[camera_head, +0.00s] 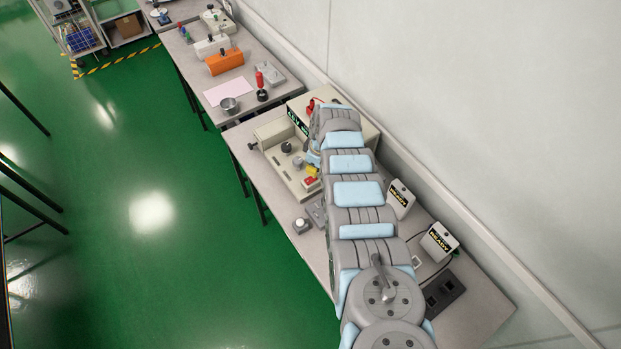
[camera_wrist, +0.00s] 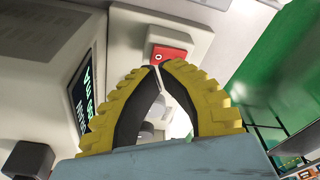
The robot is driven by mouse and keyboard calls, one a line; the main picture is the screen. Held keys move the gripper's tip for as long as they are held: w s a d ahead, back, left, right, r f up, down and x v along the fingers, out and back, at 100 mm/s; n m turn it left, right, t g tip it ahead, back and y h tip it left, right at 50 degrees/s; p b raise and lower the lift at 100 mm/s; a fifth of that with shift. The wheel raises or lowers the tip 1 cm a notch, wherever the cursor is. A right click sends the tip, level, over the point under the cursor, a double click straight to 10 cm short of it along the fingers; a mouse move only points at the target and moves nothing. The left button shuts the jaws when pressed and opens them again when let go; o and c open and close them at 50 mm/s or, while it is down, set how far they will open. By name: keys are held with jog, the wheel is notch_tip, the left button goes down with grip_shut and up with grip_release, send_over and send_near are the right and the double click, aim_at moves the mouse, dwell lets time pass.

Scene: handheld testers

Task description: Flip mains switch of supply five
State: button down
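A red rocker switch (camera_wrist: 168,53) sits on a raised beige block of the supply (camera_wrist: 220,22). The switch also shows in the head view (camera_head: 310,181), at the near end of the beige supply (camera_head: 272,130). My gripper (camera_wrist: 159,66) has yellow ribbed fingers with dark inner pads. Their tips meet, with nothing seen between them. The tips appear just short of the switch in the wrist view; contact cannot be told. In the head view my gripper (camera_head: 311,170) is small beside the switch, and my arm hides part of the supply.
A black display with green text (camera_wrist: 82,88) and a dark knob (camera_wrist: 28,160) lie left in the wrist view. Two boxes labelled READY (camera_head: 438,241) stand by the wall. A small white-topped button unit (camera_head: 301,225) sits at the bench's front edge.

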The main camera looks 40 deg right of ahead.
jog(key=shift+f+b, duration=1.65)
jog(key=shift+f, duration=0.1)
dwell(1.4)
jog(key=shift+r, duration=0.1)
jog(key=shift+r+p, duration=3.15)
jog(key=shift+r, duration=0.35)
